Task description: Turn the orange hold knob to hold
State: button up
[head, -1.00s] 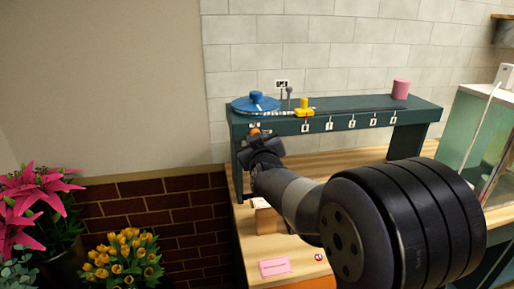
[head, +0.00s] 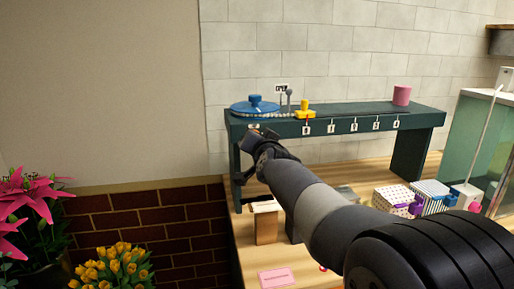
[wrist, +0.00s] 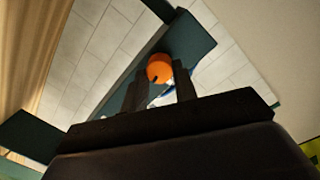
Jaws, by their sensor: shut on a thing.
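The orange hold knob (wrist: 160,65) shows in the wrist view as a round orange cap with a small dark mark near its lower edge. My gripper (wrist: 160,84) has a finger on either side of it and is shut on it. In the head view my gripper (head: 262,142) is at the front left of the dark green raised shelf (head: 350,116), just under its front edge. There the gripper hides the knob. A small label (head: 253,127) shows on the shelf front just above the gripper. Which setting the knob points to cannot be told.
A blue lidded disc (head: 256,105), a yellow piece (head: 305,109) and a pink cylinder (head: 401,95) sit on the shelf. Patterned boxes (head: 395,195) stand on the wooden table below. A glass tank (head: 485,135) is at right.

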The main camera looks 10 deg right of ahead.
jog(key=shift+m+b, duration=0.65)
jog(key=shift+m, duration=0.45)
jog(key=o, duration=1)
jog(key=shift+c, duration=0.2)
jog(key=s+p, duration=0.1)
jog(key=s, duration=0.9)
jog(key=shift+s+r, duration=0.35)
jog(key=shift+r, duration=0.1)
jog(key=w+b, duration=0.1)
jog(key=w, duration=0.9)
jog(key=shift+w+f, duration=0.4)
jog(key=shift+f, duration=0.05)
